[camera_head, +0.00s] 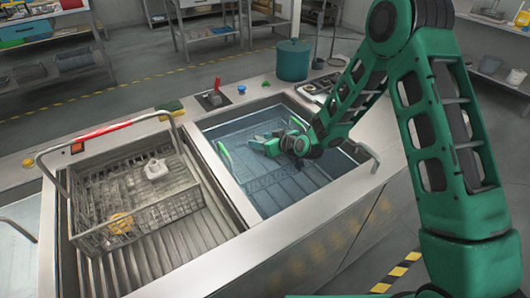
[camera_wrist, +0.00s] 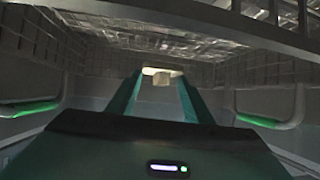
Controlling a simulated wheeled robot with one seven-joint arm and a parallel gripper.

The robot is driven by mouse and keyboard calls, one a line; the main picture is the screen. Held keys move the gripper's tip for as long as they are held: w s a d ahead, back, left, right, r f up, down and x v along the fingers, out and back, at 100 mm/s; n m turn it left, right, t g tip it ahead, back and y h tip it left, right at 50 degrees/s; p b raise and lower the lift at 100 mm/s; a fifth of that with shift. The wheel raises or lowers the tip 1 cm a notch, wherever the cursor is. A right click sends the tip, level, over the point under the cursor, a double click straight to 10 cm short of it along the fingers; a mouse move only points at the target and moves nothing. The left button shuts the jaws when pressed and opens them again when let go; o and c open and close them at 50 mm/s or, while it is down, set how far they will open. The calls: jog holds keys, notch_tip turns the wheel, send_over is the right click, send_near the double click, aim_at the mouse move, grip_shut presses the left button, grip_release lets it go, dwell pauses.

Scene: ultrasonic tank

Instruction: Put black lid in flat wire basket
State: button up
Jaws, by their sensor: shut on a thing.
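My gripper (camera_head: 262,142) is low inside the right tank, over the flat wire basket (camera_head: 270,178) with green handles. In the wrist view, the two green fingers (camera_wrist: 161,82) reach forward and are shut on a small pale grey thing at their tips. I cannot tell whether it is the black lid, as no lid shows clearly in either view. The green basket handles show in the wrist view at the left (camera_wrist: 28,107) and right (camera_wrist: 262,121). The gripper hides part of the basket floor.
The left tank holds a deeper wire basket (camera_head: 187,202) with a tall red-gripped handle (camera_head: 113,131), a white thing (camera_head: 156,169) and a yellow thing (camera_head: 121,223) inside. A metal divider (camera_head: 218,178) separates the tanks. A dark green pot (camera_head: 292,61) stands behind the right tank.

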aim_at(262, 156)
jog(key=shift+f, duration=2.4)
jog(key=o, duration=1.6)
jog(key=shift+v, duration=3.75)
